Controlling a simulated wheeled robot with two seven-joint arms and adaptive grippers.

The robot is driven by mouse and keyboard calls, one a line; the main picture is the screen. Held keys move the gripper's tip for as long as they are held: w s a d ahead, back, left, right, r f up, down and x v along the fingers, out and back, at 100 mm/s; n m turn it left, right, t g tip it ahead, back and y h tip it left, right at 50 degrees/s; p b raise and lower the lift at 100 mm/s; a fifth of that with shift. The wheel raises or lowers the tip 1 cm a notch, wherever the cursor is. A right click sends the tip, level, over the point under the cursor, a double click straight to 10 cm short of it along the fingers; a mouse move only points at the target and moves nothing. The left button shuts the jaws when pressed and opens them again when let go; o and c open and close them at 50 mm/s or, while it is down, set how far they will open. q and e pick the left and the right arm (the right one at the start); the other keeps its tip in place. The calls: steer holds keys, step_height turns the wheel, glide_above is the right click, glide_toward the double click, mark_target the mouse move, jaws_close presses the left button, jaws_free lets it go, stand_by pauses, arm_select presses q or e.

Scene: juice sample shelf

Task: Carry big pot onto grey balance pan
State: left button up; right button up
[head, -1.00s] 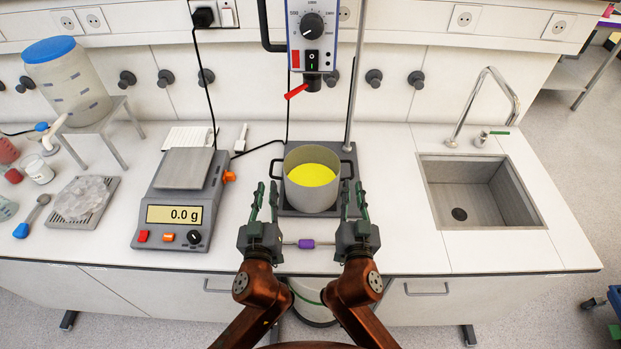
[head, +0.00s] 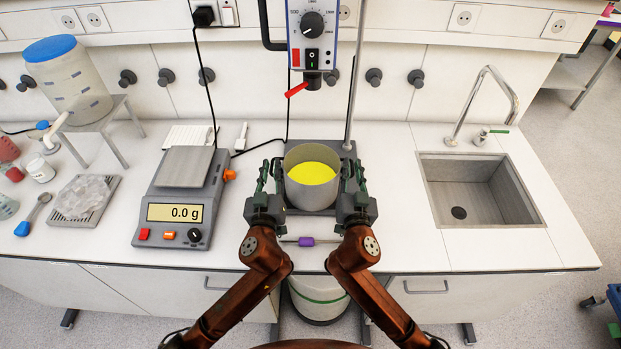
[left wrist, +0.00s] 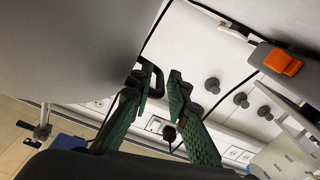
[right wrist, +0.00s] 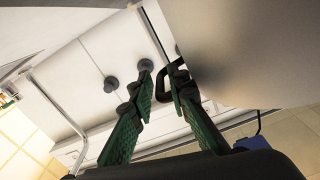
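The big pot (head: 312,195) is grey with yellow contents and stands upright on a dark plate (head: 333,152) below the overhead stirrer. It has a dark loop handle on each side. My left gripper (head: 270,172) is at its left side, fingers apart. The left wrist view shows one handle (left wrist: 156,76) at the gap between the fingertips. My right gripper (head: 354,172) is at the right side, also with fingers apart. The right wrist view shows the other handle (right wrist: 166,78) by the fingertips; whether they touch is unclear. The grey balance pan (head: 187,167) is empty, and the balance reads 0.0 g.
The balance (head: 172,235) stands left of the pot. The stirrer head (head: 312,35) hangs above and behind the pot, with a vertical rod (head: 354,90) behind it. A sink (head: 478,190) is at the right.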

arm_select(q)
steer(key=shift+c, duration=0.5)
arm_select(e)
steer(key=shift+c, duration=0.5)
arm_select(q)
steer(key=shift+w, duration=0.1)
jaws_close()
arm_select(e)
steer(key=shift+w, duration=0.1)
jaws_close()
arm_select(q)
steer(key=shift+r, duration=0.2)
arm_select(e)
steer(key=shift+r, duration=0.2)
